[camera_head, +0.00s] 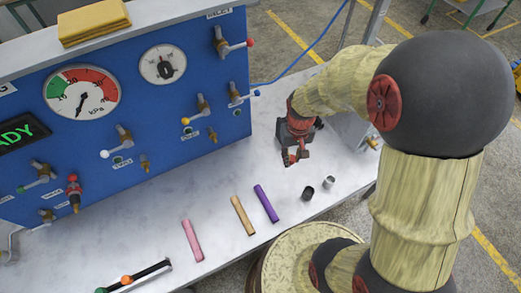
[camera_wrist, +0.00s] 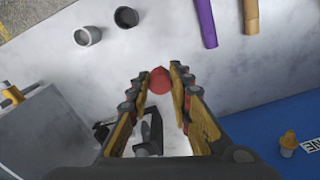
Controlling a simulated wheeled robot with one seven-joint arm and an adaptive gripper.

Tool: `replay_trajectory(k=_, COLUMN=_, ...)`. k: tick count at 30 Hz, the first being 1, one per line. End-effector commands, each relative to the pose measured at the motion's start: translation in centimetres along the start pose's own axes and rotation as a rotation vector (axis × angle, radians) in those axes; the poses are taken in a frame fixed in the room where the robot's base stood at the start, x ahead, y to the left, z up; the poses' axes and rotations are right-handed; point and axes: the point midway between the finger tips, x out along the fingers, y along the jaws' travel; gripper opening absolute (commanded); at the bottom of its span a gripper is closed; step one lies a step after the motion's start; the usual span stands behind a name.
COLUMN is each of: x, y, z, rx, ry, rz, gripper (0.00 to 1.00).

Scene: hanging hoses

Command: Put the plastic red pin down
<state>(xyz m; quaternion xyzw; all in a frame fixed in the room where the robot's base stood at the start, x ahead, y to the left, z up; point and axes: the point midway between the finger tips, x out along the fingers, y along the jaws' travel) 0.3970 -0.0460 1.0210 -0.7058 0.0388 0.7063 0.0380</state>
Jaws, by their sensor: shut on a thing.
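The red pin (camera_wrist: 159,79) shows between my gripper's fingertips in the wrist view, seen mostly end-on as a rounded red shape. My gripper (camera_wrist: 160,76) is shut on it. In the head view, my gripper (camera_head: 296,156) points down over the right part of the pale worktop (camera_head: 200,180), to the right of the blue panel. The pin is small and hard to tell from the gripper's own red parts there. I cannot tell whether the pin touches the worktop.
A dark cup-like piece (camera_head: 307,193) and a grey one (camera_head: 328,182) stand near the worktop's front edge. Purple (camera_head: 266,203), tan (camera_head: 242,215) and pink (camera_head: 192,240) rods lie to their left. The blue panel (camera_head: 150,115) carries gauges and protruding valves.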

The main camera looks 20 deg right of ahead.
Motion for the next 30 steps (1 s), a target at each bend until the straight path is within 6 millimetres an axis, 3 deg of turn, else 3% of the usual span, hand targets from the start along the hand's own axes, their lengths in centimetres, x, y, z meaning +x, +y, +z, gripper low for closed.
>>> replay_trajectory(k=11, x=3.9, y=-3.9, z=-7.3, rx=-0.006, ry=-0.002, rz=0.000, gripper=0.00)
replay_trajectory(k=15, x=6.5, y=-4.8, z=-9.1, rx=-0.005, ry=-0.004, rz=0.000, gripper=0.00)
replay_trajectory(k=21, x=8.6, y=-5.6, z=-10.8, rx=-0.003, ry=0.000, rz=0.000, gripper=0.00)
replay_trajectory(k=26, x=9.2, y=-5.9, z=-11.3, rx=-0.003, ry=0.000, rz=0.000, gripper=0.00)
replay_trajectory(k=30, x=10.8, y=-6.0, z=-11.5, rx=-0.003, ry=-0.003, rz=0.000, gripper=0.00)
